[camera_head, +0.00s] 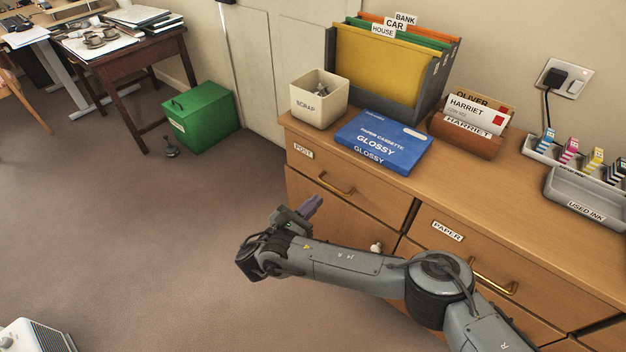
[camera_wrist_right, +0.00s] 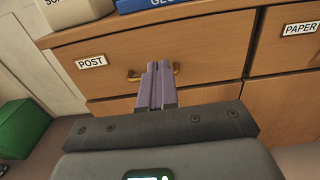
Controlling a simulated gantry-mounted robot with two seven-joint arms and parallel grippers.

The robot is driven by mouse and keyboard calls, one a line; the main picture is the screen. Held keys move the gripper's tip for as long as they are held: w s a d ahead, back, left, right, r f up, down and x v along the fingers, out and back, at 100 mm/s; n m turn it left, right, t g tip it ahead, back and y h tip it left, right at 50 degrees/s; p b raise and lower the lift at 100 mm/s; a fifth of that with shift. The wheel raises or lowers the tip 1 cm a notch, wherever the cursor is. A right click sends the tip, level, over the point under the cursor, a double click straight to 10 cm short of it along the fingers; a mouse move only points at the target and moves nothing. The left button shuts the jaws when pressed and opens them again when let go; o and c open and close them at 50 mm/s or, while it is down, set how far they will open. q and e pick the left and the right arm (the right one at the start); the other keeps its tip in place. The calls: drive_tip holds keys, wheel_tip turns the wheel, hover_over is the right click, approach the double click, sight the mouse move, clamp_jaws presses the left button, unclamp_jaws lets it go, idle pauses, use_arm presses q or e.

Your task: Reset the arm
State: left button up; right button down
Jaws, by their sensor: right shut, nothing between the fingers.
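My right arm reaches in from the lower right in the head view. Its gripper (camera_head: 312,206) is in front of the wooden cabinet (camera_head: 520,205), near the drawer labelled POST (camera_head: 318,188). The gripper is shut and empty. In the right wrist view the two purple fingers (camera_wrist_right: 157,82) are together, overlapping the brass handle (camera_wrist_right: 134,75) of the POST drawer in the picture. I cannot tell whether they touch it. The POST drawer and the PAPER drawer (camera_head: 434,248) look closed. My left gripper is not in view.
A green box (camera_head: 205,118) stands on the floor. Open carpet lies left of the arm.

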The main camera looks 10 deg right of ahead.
drive_tip(key=s+a+f+n+g+y+p, duration=0.25)
drive_tip(key=s+f+g, duration=0.25)
drive_tip(key=s+f, duration=1.45)
drive_tip(key=s+a+f+m+g+y+p, duration=0.1)
drive_tip(key=s+f+g+y, duration=0.1)
drive_tip(key=s, duration=0.5)
drive_tip(key=s+a+f+m+g+y+p, duration=0.2)
drive_tip(key=s+g, duration=0.1)
drive_tip(key=s, duration=0.4)
drive_tip(key=s+d+r+m+g+y+p, duration=0.25)
drive_tip(key=s+m+g+y, duration=0.2)
drive_tip(key=s+m, duration=0.4)
drive_tip(key=d+r+m+t+y+p, duration=0.2)
drive_tip(key=d+r+m+y, duration=0.1)
drive_tip(key=d+r+m, duration=0.65)
drive_tip(key=w+d+r+m+t, duration=0.5)
drive_tip(key=w+d+r+m, duration=0.1)
drive_tip(key=w+d+r, duration=0.15)
wheel_tip(320, 180, up, 38)
drive_tip(key=p, duration=3.7)
drive_tip(key=shift+s+g, duration=0.35)
drive_tip(key=shift+s, duration=0.05)
drive_tip(key=shift+a, duration=0.1)
